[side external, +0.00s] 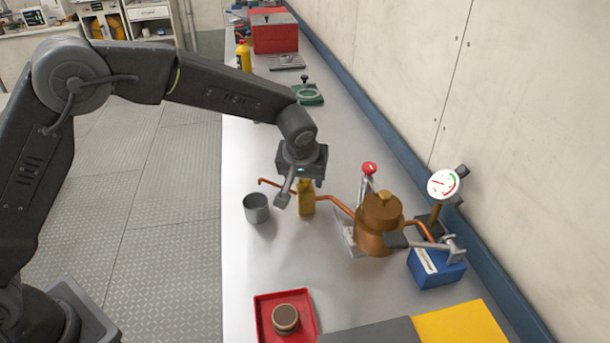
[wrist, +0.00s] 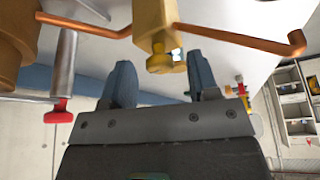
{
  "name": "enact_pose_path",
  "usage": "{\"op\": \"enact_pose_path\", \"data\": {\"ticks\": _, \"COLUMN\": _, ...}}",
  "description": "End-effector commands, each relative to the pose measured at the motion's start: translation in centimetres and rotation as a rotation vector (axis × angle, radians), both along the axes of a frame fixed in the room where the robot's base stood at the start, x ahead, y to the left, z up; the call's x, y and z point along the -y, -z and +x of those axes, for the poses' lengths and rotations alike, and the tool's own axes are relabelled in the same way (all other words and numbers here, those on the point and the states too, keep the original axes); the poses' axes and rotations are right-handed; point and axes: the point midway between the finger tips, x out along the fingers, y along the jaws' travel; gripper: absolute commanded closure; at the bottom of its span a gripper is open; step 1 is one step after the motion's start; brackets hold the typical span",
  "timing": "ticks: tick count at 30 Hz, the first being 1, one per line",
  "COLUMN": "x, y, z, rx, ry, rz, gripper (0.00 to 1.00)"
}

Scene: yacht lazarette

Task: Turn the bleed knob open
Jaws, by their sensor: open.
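A yellow brass valve block (side external: 306,200) sits on a thin copper pipe, beside a grey metal cup (side external: 257,209). In the wrist view the block (wrist: 152,18) shows close up, with a small yellow bleed knob (wrist: 166,62) on its near end. My gripper (side external: 293,192) is open and empty at the block; one finger shows in the side view. In the wrist view both fingertips of my gripper (wrist: 160,70) flank the knob, one on each side. I cannot tell whether either touches it.
A copper pot (side external: 379,222), a red-topped lever (side external: 369,169) and a white dial gauge (side external: 443,185) stand to the right. A red tray (side external: 266,316) holds a brown round piece in front.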

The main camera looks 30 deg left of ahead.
Motion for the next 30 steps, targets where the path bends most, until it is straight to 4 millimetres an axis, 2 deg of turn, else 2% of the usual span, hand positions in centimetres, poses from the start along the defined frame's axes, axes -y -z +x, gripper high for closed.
{"op": "enact_pose_path", "data": {"ticks": 6, "x": -0.01, "y": -0.01, "z": 0.00, "rx": 0.000, "ry": 0.000, "rz": 0.000, "gripper": 0.47}}
{"op": "enact_pose_path", "data": {"ticks": 21, "x": 0.01, "y": -0.03, "z": -0.02, "rx": 0.000, "ry": 0.000, "rz": 0.000, "gripper": 0.94}}
{"op": "enact_pose_path", "data": {"ticks": 30, "x": -0.04, "y": -0.01, "z": -0.09, "rx": -0.002, "ry": 0.042, "rz": 0.000, "gripper": 0.94}}
